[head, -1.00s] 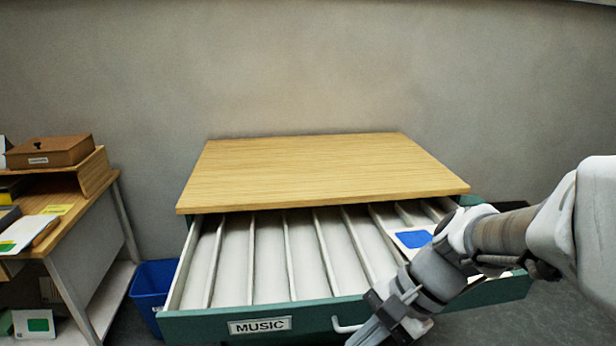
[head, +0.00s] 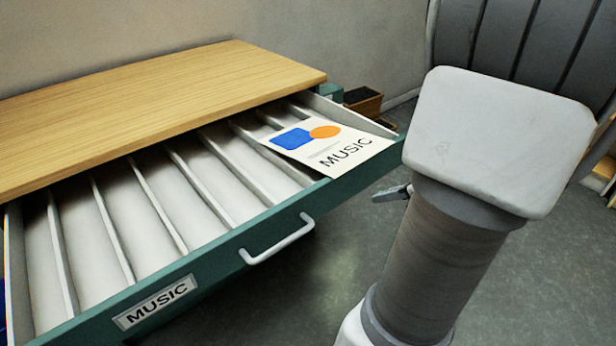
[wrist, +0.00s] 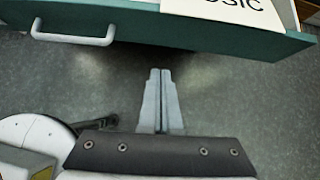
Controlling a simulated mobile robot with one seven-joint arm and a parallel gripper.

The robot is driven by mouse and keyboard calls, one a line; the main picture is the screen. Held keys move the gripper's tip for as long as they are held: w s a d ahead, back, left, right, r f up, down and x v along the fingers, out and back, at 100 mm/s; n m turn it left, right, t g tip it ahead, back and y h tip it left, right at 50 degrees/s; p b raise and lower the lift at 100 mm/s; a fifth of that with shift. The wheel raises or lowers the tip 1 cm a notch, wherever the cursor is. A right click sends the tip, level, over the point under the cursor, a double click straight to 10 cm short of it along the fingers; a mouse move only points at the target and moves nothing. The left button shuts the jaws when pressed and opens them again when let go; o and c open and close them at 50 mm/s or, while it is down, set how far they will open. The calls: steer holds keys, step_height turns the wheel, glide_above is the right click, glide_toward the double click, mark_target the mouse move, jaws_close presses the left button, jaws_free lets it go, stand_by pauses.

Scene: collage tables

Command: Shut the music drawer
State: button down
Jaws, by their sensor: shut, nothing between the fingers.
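The music drawer (head: 205,260) is pulled out of a green cabinet with a wooden top (head: 150,105). Its front carries a MUSIC label (head: 156,301) and a pale bar handle (head: 278,240). A white card (head: 335,147) reading MUSIC, with a blue and an orange shape, lies across the dividers at the drawer's right end. In the wrist view the drawer front (wrist: 185,28) and handle (wrist: 73,31) cross the top. My gripper (wrist: 160,75) is shut and empty, over the floor in front of the drawer, right of the handle and apart from it. In the head view my arm mostly hides it.
Open grey floor (head: 340,250) lies in front of the drawer. A brown box (head: 362,103) stands behind the drawer's right end. Dark upright panels (head: 530,40) stand at the upper right.

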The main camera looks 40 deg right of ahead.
steer(key=b, duration=0.5)
glide_toward(337, 197)
steer(key=s+f+x, duration=0.1)
steer(key=x, duration=0.4)
steer(key=shift+w+a+r+m, duration=0.1)
steer(key=shift+w+r+m, duration=0.05)
steer(key=shift+w, duration=0.25)
steer(key=shift+w+a+r+m, duration=0.1)
steer(key=shift+w+r+m, duration=0.05)
steer(key=shift+w, duration=0.25)
